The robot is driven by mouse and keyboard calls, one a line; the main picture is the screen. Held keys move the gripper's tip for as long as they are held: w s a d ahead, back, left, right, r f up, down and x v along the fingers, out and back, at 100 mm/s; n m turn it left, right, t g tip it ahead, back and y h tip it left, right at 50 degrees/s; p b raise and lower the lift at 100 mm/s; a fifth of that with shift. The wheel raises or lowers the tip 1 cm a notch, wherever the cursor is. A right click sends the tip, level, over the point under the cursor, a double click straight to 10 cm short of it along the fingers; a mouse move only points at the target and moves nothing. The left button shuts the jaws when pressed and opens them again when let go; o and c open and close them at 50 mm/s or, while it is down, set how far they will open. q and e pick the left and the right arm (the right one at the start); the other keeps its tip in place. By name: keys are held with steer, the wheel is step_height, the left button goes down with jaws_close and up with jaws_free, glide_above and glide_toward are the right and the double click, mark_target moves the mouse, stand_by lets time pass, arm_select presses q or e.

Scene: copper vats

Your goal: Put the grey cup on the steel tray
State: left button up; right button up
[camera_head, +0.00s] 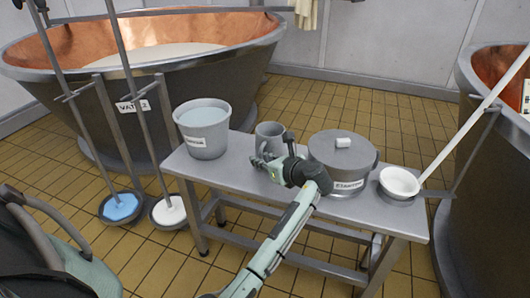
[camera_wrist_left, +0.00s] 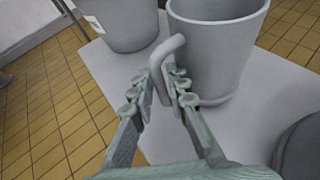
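The grey cup (camera_head: 269,134) stands upright on the grey table, between a bucket and a lidded pot. In the left wrist view the cup (camera_wrist_left: 222,48) shows large, with its handle (camera_wrist_left: 170,46) towards me. My left gripper (camera_head: 263,162) is at the cup's near side in the head view. In the left wrist view its two fingers (camera_wrist_left: 160,88) are on either side of the handle, close together and seemingly shut on it. The cup appears to rest on the table. I see no steel tray in either view. My right gripper is not in view.
The table (camera_head: 232,168) also holds a bucket (camera_head: 203,138) of pale liquid, a lidded pot (camera_head: 341,178) and a white bowl (camera_head: 399,181) at the right end. Copper vats (camera_head: 190,78) stand behind and at right. Long poles lean beside the table.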

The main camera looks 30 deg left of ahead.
arm_select(q)
jaws_close()
steer(key=shift+r, duration=0.1)
stand_by(0.4)
